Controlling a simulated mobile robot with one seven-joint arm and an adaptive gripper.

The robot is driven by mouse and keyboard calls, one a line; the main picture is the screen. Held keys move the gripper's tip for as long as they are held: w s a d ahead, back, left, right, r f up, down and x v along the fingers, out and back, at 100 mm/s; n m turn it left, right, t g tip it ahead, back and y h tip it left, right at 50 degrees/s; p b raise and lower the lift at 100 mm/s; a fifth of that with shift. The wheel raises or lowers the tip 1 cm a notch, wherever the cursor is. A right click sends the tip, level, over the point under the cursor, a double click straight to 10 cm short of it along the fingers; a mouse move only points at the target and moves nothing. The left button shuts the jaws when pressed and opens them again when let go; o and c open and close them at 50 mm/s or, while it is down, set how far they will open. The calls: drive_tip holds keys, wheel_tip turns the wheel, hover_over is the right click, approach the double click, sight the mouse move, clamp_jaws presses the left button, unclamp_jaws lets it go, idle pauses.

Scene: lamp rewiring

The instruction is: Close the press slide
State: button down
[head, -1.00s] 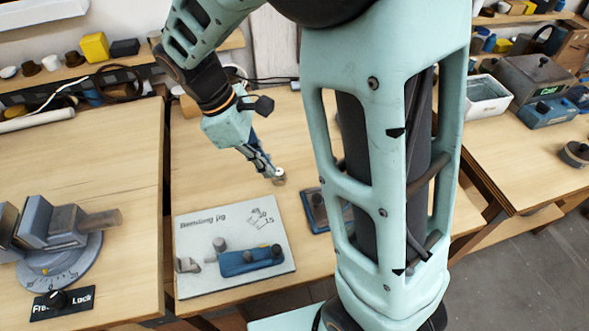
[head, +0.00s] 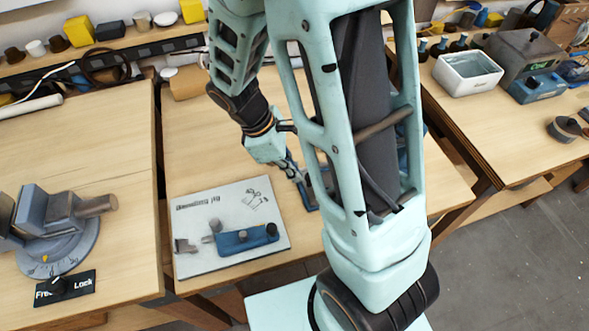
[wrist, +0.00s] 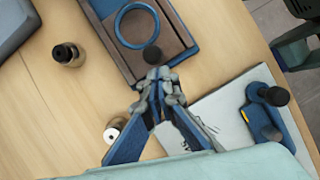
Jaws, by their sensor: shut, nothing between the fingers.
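The press appears to be the blue-framed fixture with a dark brown bed (wrist: 170,15). A blue ring (wrist: 137,26) and a black knob (wrist: 152,54) sit on it. In the head view only a blue strip of it (head: 308,197) shows, the rest hidden behind my arm. My gripper (wrist: 158,78) is shut and empty, its fingertips right beside the knob at the fixture's near edge. I cannot tell whether they touch the knob. In the head view my gripper (head: 300,180) is low over the middle table, at the fixture's left side.
A pale jig board (head: 190,208) with a blue block and black knobs (head: 247,238) lies close by. A dark knob-like cylinder (wrist: 68,54) and a white-topped one (wrist: 115,128) stand on the table. A grey vise (head: 50,215) stands left; a white bin (head: 468,72) stands right.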

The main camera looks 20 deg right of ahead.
idle(0.3)
drive_tip(key=d, duration=1.3)
drive_tip(key=shift+d+p, duration=0.3)
drive_tip(key=shift+r, duration=0.15)
